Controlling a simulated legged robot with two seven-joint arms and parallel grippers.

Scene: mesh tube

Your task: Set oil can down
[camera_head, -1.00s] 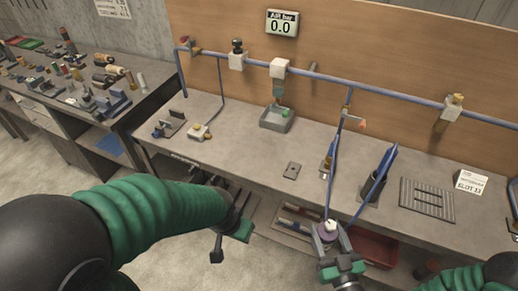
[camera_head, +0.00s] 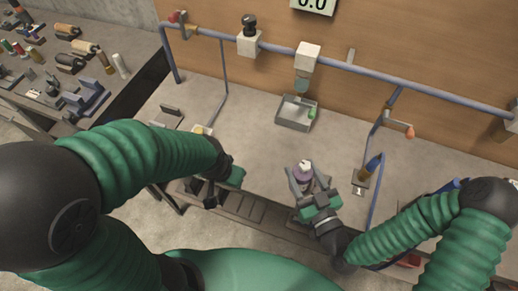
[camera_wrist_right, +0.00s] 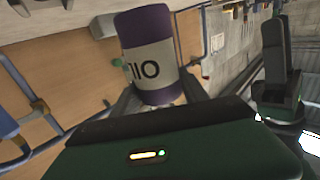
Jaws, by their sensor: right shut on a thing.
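The oil can (camera_head: 303,172), purple with a white band, is in my right gripper (camera_head: 302,184) in the head view. It is held near the workbench's front edge; I cannot tell its height over the bench. In the right wrist view the can (camera_wrist_right: 150,55) shows its purple body and a pale label reading "110", with the fingers shut on its near end. My left gripper (camera_head: 222,184) is at the bench's front edge, left of the can, holding nothing that I can see; its jaw gap is unclear.
A grey tray (camera_head: 280,122) stands under a white pipe-mounted unit (camera_head: 308,56) behind the can. A blue pipe (camera_head: 376,72) runs along the back. A small holder with a blue-handled tool (camera_head: 367,170) stands to the right. Bench top left of the can is bare.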

